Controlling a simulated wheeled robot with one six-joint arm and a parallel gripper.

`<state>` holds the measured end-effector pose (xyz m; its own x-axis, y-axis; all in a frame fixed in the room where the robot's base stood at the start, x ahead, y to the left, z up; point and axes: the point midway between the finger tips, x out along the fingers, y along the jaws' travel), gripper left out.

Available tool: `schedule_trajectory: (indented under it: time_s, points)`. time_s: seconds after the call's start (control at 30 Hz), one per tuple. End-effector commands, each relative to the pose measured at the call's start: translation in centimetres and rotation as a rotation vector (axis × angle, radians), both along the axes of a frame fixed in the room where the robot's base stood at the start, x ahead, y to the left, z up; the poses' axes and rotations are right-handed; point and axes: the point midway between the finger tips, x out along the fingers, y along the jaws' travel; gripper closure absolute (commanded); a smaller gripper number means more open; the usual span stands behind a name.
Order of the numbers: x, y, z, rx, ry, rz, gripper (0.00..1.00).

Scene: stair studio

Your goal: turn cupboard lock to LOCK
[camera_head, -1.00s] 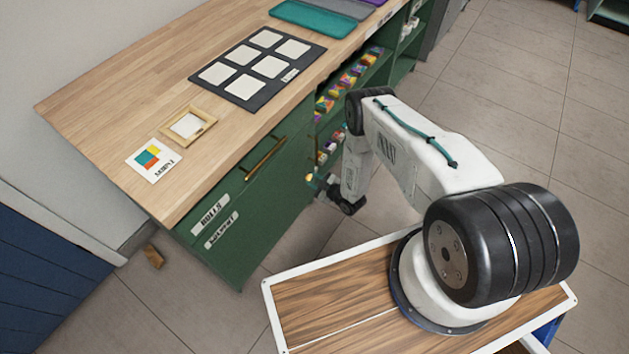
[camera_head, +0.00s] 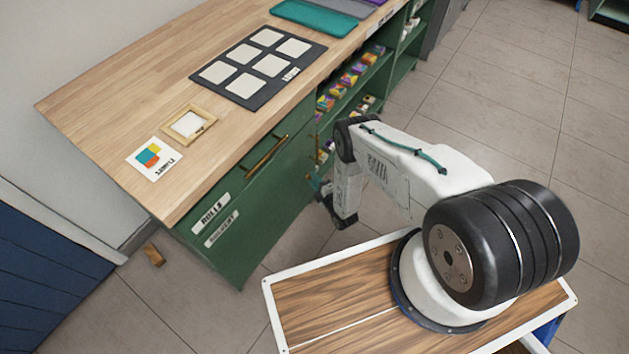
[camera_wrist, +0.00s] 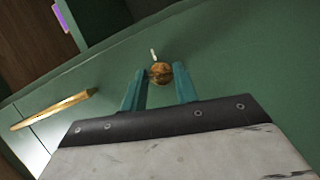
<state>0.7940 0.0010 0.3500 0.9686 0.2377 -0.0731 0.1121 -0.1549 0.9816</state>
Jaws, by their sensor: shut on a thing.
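The cupboard lock (camera_wrist: 160,74) is a round brass knob on the green cupboard front, seen in the wrist view. A short pale mark (camera_wrist: 153,54) lies on the green panel just above it. My gripper (camera_wrist: 164,76) has two teal fingers, one at each side of the knob, and is shut on it. I cannot read any LOCK label. In the head view, my gripper (camera_head: 317,183) is at the green cupboard (camera_head: 250,220) front, below the worktop, and the knob is not clearly visible there.
A brass bar handle (camera_wrist: 52,110) is left of the knob in the wrist view. The wooden worktop (camera_head: 120,100) carries a dark board (camera_head: 236,98), a small frame (camera_head: 188,125) and a card (camera_head: 153,159). Open shelves with colourful items (camera_head: 345,85) lie beyond my arm.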

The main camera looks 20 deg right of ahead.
Motion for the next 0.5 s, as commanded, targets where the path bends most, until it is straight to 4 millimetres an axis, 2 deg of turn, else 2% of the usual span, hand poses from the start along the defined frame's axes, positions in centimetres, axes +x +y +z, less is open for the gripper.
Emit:
schedule_trajectory:
  time_s: [0.5]
  points:
    - [-0.09,0.19,0.00,-0.161,-0.115,0.005,0.93]
